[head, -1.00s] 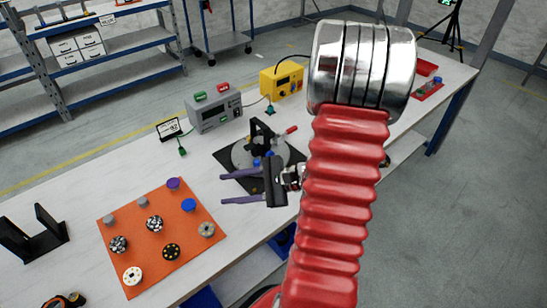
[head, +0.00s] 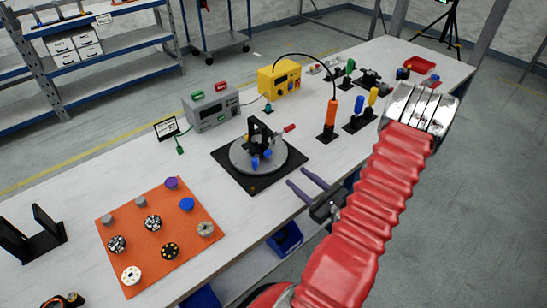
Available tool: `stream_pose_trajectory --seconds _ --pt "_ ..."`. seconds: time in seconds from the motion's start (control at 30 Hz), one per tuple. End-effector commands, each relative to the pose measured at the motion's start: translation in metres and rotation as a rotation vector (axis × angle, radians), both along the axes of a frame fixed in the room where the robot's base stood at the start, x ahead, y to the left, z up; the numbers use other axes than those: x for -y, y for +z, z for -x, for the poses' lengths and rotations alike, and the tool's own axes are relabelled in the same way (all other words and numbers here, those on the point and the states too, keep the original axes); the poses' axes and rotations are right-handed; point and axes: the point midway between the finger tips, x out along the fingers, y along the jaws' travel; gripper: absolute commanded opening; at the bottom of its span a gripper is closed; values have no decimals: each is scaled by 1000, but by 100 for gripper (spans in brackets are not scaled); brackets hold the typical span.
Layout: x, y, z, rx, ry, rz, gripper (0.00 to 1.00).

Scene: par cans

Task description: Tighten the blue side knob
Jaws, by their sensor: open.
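A round grey turntable (head: 283,168) on a black square base (head: 309,167) carries a black upright bracket (head: 257,130) in the head view. Low on the bracket's near side are two small blue knob-like parts, one at the front (head: 255,163) and one just right of it (head: 267,154). I cannot tell which is the side knob or how tight either is. A red-handled part (head: 289,128) sticks out to the right. My gripper (head: 297,177) has two purple fingers, apart and empty. It is to the right and nearer than the turntable, by the table's front edge, clear of the knobs.
An orange mat (head: 190,250) with several round pieces lies at the left. A grey meter box (head: 211,110) and a yellow box (head: 280,79) stand behind. Upright tools, one orange-handled (head: 331,111), stand to the right. The white table is bare between mat and base.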

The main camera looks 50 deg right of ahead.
Motion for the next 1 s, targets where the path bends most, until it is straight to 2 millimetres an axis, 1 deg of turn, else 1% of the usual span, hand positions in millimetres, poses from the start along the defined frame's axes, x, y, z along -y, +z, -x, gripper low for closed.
stream_pose_trajectory --seconds 0.23,0.37,0.57,1.0 --pt "0 0 -3 -1 3 0 43" --pt "0 0 -12 -1 4 0 43" --pt "2 0 -33 -1 5 0 43" --pt "7 0 -87 -1 7 1 43"
